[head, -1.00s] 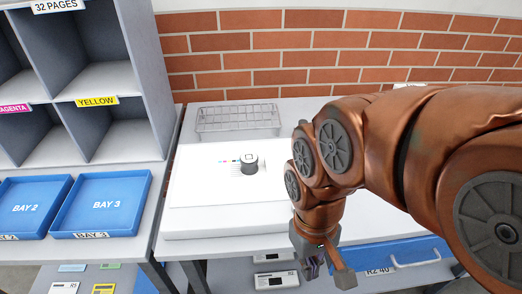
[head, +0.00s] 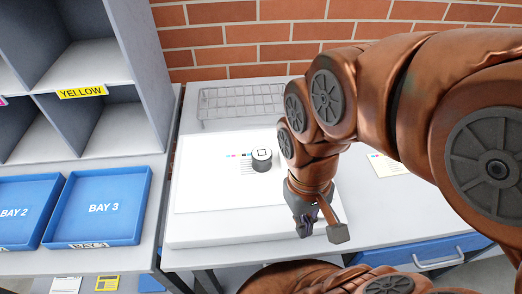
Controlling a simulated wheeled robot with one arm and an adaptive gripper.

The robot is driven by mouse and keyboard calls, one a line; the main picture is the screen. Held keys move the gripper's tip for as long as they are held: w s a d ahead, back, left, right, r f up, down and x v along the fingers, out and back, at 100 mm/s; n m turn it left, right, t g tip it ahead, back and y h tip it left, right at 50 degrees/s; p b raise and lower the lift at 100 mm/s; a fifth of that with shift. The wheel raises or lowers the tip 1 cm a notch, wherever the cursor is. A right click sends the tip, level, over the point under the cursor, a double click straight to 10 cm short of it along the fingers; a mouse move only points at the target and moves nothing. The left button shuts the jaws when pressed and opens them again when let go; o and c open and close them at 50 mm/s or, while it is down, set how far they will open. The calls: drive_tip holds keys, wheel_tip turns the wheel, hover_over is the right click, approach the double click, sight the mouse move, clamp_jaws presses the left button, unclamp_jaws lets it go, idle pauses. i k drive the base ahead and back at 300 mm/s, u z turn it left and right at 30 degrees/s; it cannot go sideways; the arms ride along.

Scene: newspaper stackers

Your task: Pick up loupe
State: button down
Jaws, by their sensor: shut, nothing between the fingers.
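The loupe (head: 261,160) is a short dark cylinder with a pale top bearing a square mark. It stands upright on a printed white sheet on the white light box (head: 210,190). My gripper (head: 303,230) is shut and empty, pointing down near the front right edge of the box. It is to the right of and nearer than the loupe, apart from it. My copper-coloured arm reaches in from the right and hides part of the table behind it.
A wire rack (head: 240,101) stands behind the light box. Blue trays, including BAY 3 (head: 103,208), and a grey pigeonhole shelf (head: 95,80) are at left. A small card (head: 386,165) lies on the table at right, above a blue drawer (head: 420,252). A brick wall closes the back.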

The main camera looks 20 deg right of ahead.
sight(262, 156)
drive_tip(key=u, duration=0.2)
drive_tip(key=k, duration=0.75)
drive_tip(key=u, duration=0.65)
